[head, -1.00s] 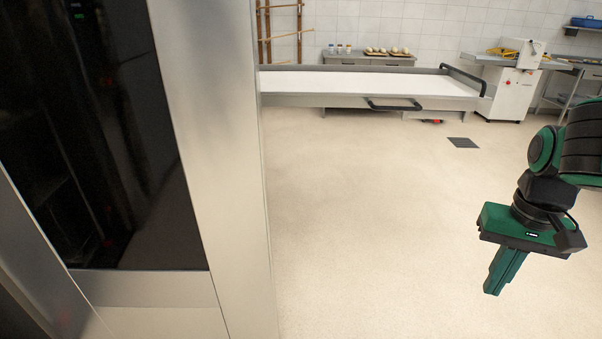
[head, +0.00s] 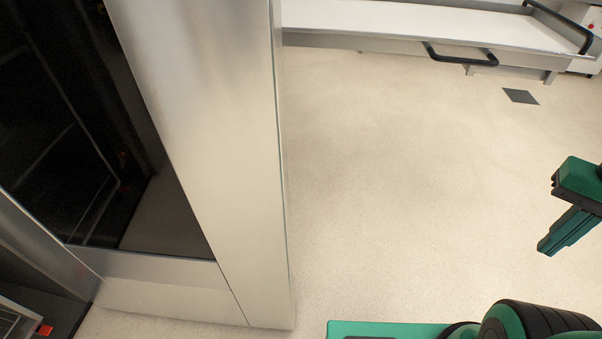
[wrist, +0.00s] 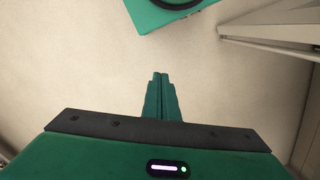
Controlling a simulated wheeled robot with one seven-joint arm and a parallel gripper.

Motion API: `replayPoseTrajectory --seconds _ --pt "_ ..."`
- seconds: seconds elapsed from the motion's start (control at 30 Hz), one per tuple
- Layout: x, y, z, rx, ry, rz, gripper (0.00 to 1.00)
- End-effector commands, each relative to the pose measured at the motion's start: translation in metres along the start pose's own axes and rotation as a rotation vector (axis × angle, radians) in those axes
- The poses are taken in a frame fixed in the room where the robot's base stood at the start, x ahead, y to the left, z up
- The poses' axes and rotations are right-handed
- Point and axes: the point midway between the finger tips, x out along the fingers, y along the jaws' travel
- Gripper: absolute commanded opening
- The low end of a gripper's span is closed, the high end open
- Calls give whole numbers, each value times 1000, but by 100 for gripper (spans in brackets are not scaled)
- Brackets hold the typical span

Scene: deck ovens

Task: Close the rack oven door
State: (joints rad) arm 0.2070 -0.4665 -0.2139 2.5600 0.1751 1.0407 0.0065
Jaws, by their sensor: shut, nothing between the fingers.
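The rack oven door (head: 225,150) appears as a tall steel-framed panel with a dark glass window (head: 90,130), filling the left of the head view. No handle shows on it, and I cannot tell how far it stands open. My gripper (head: 546,250) is at the right edge of the head view, pointing down over the floor. It is shut and empty, well apart from the door panel. In the wrist view its green fingers (wrist: 160,78) are together above bare floor.
A white-topped loader table (head: 400,22) with a black handle (head: 460,54) stands at the back. A dark floor grate (head: 520,96) lies at right. Bare floor lies between panel and gripper. A steel structure (wrist: 270,38) shows at upper right in the wrist view.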

Motion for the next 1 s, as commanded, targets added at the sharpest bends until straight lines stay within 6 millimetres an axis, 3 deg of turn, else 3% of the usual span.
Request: replayPoseTrajectory --seconds 0.23,0.3,0.47,0.73,1.0 --pt "0 0 0 -1 0 0 0" --pt "-4 4 9 -9 9 -7 0" --pt "5 -14 -5 -78 -19 -6 0" --pt "45 -84 -34 -306 -126 -75 0" --pt "95 -165 -38 -511 -259 -254 0"
